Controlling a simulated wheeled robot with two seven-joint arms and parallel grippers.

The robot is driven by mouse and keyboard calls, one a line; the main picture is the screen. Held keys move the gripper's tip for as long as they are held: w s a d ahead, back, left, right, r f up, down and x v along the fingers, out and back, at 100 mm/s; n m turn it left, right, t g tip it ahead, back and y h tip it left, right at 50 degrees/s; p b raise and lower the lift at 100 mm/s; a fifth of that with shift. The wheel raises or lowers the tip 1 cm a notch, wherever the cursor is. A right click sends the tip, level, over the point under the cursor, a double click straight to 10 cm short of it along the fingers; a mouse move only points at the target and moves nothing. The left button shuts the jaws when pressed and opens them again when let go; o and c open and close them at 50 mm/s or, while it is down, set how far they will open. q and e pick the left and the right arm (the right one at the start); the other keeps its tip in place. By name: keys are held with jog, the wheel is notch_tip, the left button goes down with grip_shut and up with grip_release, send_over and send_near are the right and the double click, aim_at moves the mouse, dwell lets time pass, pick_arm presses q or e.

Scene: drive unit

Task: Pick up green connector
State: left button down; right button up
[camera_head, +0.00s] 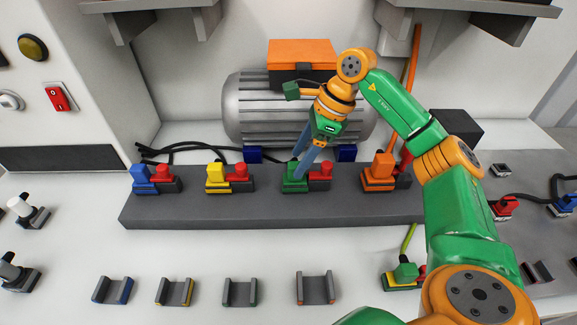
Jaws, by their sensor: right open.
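The green connector (291,187) sits on the long dark grey block in the middle, beside a red connector. My right gripper (301,168) reaches down from above and behind it, with its bluish fingers at the connector's top. The fingers are open. They partly cover the connector's upper part, and I cannot tell whether they touch it. My left gripper is not in view.
Blue (143,180), yellow (216,177) and orange (380,172) connectors stand on the same block (200,211), with red ones beside them. A ribbed grey motor (250,105) stands behind. Several U-shaped holders (240,293) lie in front. Another green piece (404,272) is at lower right.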

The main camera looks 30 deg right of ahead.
aim_at(296, 163)
jog(key=x, duration=0.3)
jog(key=shift+s+d+f+p, duration=0.1)
jog(key=shift+f+p, duration=0.3)
jog(key=shift+f, duration=0.05)
jog(key=shift+w+f, duration=0.25)
jog(key=shift+w, duration=0.15)
jog(key=shift+s+r, duration=0.1)
jog(key=shift+s, duration=0.05)
grip_shut()
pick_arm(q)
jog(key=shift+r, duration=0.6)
pick_arm(e)
jog(key=shift+r, duration=0.1)
